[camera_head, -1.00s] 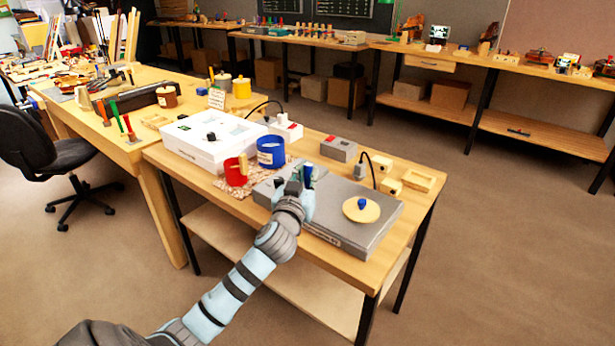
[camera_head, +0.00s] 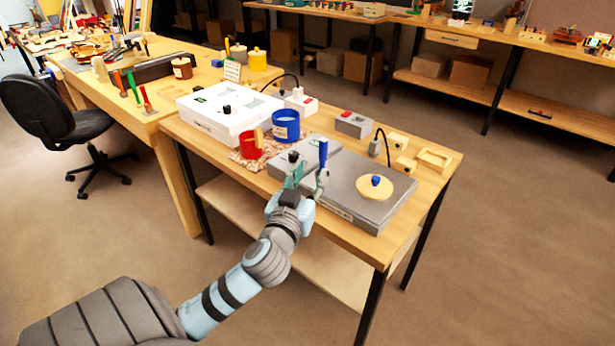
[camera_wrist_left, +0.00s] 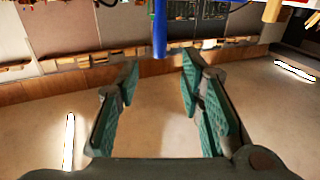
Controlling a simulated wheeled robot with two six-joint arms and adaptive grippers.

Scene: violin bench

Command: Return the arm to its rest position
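My right gripper is not in view.
The work table (camera_head: 437,190) carries a grey box (camera_head: 353,205) with a round wooden disc (camera_head: 369,190), a red mug (camera_head: 251,146), a blue mug (camera_head: 286,125) and a white case (camera_head: 217,117). A black chair (camera_head: 62,125) stands left. The floor in front is clear.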

